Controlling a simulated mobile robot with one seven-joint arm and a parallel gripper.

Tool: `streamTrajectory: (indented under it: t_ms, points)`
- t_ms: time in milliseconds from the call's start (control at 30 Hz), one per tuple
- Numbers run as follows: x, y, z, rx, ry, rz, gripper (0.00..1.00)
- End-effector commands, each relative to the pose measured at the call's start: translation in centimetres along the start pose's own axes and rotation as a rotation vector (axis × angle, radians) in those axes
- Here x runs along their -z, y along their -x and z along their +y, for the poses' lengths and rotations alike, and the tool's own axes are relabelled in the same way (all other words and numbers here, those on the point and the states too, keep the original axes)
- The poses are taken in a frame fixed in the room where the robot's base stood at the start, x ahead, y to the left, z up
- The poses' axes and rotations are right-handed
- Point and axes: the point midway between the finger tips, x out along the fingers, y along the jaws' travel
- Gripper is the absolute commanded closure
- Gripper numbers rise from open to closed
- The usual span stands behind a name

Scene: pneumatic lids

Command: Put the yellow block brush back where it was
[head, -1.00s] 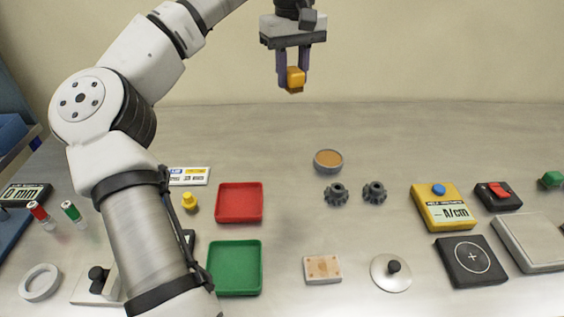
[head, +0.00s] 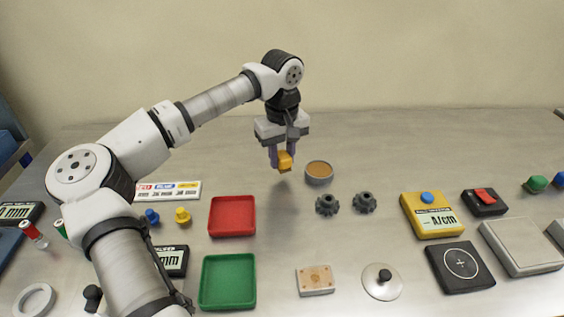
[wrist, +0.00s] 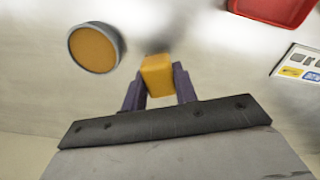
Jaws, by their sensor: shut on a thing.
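The yellow block brush (head: 285,161) is a small orange-yellow block. My gripper (head: 282,155) is shut on it and holds it above the table, just left of a round grey dish with an orange-brown filling (head: 319,172). In the wrist view the block (wrist: 157,76) sits between the two purple fingers, with the dish (wrist: 95,48) to its left. The block's underside is hidden in the wrist view, and its exact height above the table is hard to tell.
A red tray (head: 232,216) and a green tray (head: 228,282) lie nearer on the left. Two dark gears (head: 345,203) stand in front of the dish. A yellow meter (head: 432,215) is at the right. The table behind the dish is clear.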

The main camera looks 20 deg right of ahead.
Motion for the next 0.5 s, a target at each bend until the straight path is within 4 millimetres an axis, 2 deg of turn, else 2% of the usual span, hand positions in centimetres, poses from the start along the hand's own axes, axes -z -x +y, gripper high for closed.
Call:
streamTrajectory:
  t_ms: [167,500]
  points:
    - [0.0,-2.5,0.0,0.0,-0.001,-0.002,0.93]
    - [0.0,-3.0,0.0,0.0,0.0,0.0,0.93]
